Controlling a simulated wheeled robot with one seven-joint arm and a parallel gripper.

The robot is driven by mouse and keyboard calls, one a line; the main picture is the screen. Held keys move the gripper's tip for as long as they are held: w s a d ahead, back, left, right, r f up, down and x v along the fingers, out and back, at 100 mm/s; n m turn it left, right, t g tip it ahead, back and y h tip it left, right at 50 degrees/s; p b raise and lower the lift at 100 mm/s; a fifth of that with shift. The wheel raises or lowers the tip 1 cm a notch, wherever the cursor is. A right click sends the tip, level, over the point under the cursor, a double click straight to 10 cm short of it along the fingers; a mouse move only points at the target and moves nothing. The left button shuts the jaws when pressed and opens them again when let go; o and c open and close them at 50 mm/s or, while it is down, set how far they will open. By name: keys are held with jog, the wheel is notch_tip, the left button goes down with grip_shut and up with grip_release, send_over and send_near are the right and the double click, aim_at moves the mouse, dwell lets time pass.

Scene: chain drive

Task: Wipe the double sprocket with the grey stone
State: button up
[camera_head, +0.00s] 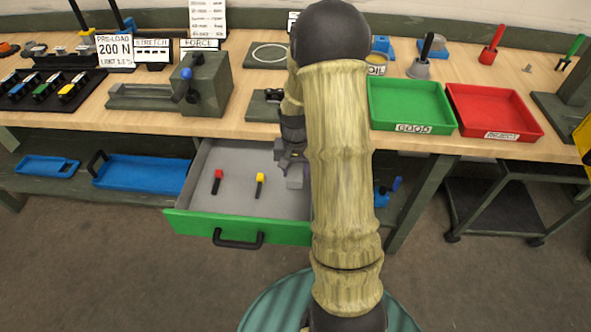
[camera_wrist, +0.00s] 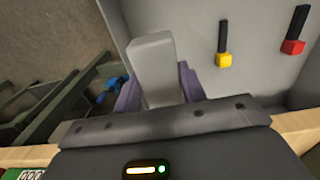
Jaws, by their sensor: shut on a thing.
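My gripper (camera_head: 290,160) is over the right part of the open drawer (camera_head: 210,225). It is shut on the grey stone (camera_wrist: 153,60), a pale grey block that sticks out beyond the two purple-grey fingers in the wrist view. The stone also shows below the gripper in the head view (camera_head: 295,181). I cannot make out the double sprocket in either view; my arm hides part of the bench.
A red-ended tool (camera_head: 218,175) and a yellow-ended tool (camera_head: 260,180) lie in the drawer. On the bench stand a green tray (camera_head: 411,127), a red tray (camera_head: 510,134) and a dark fixture (camera_head: 200,85). Blue trays (camera_head: 140,172) are on the lower shelf.

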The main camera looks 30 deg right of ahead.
jog(key=o, duration=0.5)
jog(key=shift+c, duration=1)
jog(key=shift+w+a+r, duration=0.1)
jog(key=shift+a+r, duration=0.05)
jog(key=shift+a, duration=0.05)
jog(key=w+a+r+n+p, duration=0.2)
jog(key=a+n+p, duration=0.4)
jog(key=a+p, duration=0.6)
jog(key=shift+w+a+r+n, duration=0.2)
jog(key=shift+a+n, duration=0.2)
jog(key=shift+a, duration=0.25)
